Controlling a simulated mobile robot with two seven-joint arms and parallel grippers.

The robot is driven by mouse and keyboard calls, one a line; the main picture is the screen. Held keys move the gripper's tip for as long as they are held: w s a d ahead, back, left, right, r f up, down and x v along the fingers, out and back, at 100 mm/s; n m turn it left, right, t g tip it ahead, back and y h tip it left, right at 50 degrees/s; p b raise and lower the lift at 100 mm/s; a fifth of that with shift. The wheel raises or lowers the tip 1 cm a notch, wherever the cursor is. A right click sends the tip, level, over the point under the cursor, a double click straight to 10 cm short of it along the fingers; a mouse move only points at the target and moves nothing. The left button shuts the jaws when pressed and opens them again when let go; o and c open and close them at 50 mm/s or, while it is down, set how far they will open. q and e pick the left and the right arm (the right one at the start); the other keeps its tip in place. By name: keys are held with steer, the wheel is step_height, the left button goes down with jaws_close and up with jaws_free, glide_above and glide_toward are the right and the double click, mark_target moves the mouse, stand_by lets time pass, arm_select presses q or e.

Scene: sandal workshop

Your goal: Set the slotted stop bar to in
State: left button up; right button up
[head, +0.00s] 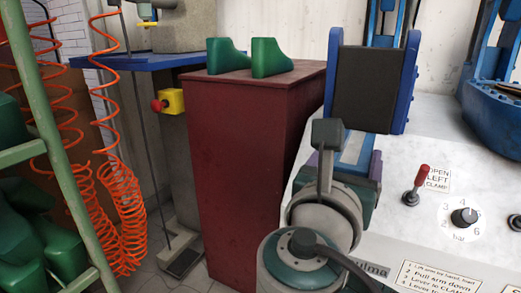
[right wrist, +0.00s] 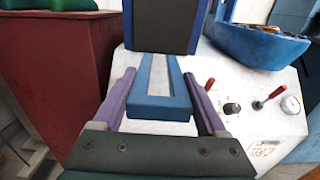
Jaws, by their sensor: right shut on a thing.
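The slotted stop bar (right wrist: 160,107) is a blue bar with a long open slot, lying over the white machine top below a black pad. In the head view the bar (head: 366,150) shows only in part, behind my right gripper. My right gripper (right wrist: 161,85) has purple fingers, one along each side of the bar, and is shut on it. In the head view the gripper (head: 345,162) is partly hidden by my own wrist. My left gripper is not in view.
The black pad (head: 365,88) stands between blue plates just beyond the bar. A red-handled lever (head: 417,185) and a black knob (head: 463,216) sit to the right on the white panel (head: 405,150). A dark red cabinet (head: 240,150) with green blocks (head: 270,58) stands left.

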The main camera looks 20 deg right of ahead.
mark_target(365, 88)
jaws_close()
steer(key=x, duration=0.9)
steer(key=shift+f+b, duration=0.2)
steer(key=shift+b, duration=0.25)
steer(key=o, duration=0.8)
jaws_free()
steer(key=o, duration=0.3)
steer(key=shift+w+d+r, duration=0.15)
steer(key=shift+w+d, duration=0.05)
steer(key=shift+o, duration=0.4)
steer(key=shift+a, duration=0.1)
